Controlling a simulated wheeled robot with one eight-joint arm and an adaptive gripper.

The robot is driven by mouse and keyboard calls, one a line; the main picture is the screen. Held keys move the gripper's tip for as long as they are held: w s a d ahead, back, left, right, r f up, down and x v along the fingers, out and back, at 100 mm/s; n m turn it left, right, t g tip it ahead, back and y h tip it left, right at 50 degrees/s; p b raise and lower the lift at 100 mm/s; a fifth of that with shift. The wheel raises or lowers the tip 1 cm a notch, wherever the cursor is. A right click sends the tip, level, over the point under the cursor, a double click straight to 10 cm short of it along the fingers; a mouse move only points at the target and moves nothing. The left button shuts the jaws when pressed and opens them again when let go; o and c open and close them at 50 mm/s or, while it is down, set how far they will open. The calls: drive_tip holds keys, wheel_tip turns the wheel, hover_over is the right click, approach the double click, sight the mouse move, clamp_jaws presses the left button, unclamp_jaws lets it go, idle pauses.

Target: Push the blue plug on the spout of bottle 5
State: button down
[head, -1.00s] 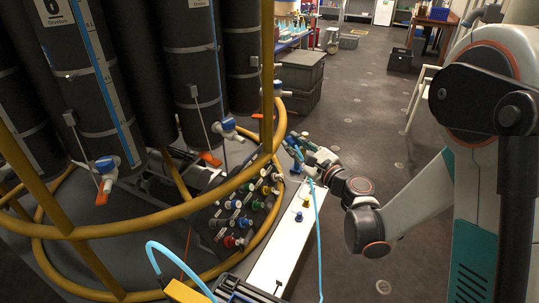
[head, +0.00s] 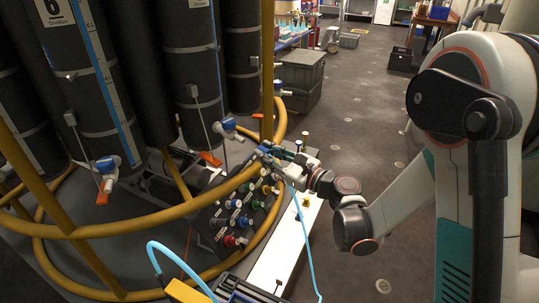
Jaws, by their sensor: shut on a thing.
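My gripper (head: 268,152) is in the middle of the head view, reaching left over the rack of coloured plugs. It is shut on a small blue thing at its tip, which looks like the blue plug (head: 264,147); the fingers partly hide it. Left of the tip, and apart from it in the picture, is a blue and white spout (head: 226,127) low on a dark bottle (head: 190,55). No number 5 is readable, so I cannot tell whether this is bottle 5.
A yellow rail (head: 150,222) rings the bottles and passes close by my gripper. Below is a rack (head: 222,225) of several coloured plugs beside a white bench top (head: 275,262). A light blue hose (head: 306,235) hangs by my wrist. Grey crates (head: 302,75) stand behind.

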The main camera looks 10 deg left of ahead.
drive_tip(key=p+x, duration=0.1)
drive_tip(key=x, duration=0.4)
drive_tip(key=shift+w+a, duration=0.1)
drive_tip(key=shift+w, duration=0.05)
drive_tip(key=shift+b, duration=0.5)
idle(2.2)
drive_tip(key=shift+w+a, duration=0.3)
drive_tip(key=shift+a, duration=0.2)
idle(0.5)
drive_tip(key=c, duration=1.3)
unclamp_jaws()
drive_tip(key=shift+d, duration=0.15)
approach(244, 141)
drive_tip(key=v, duration=0.5)
drive_tip(key=shift+s+d, duration=0.15)
drive_tip(key=shift+s, duration=0.05)
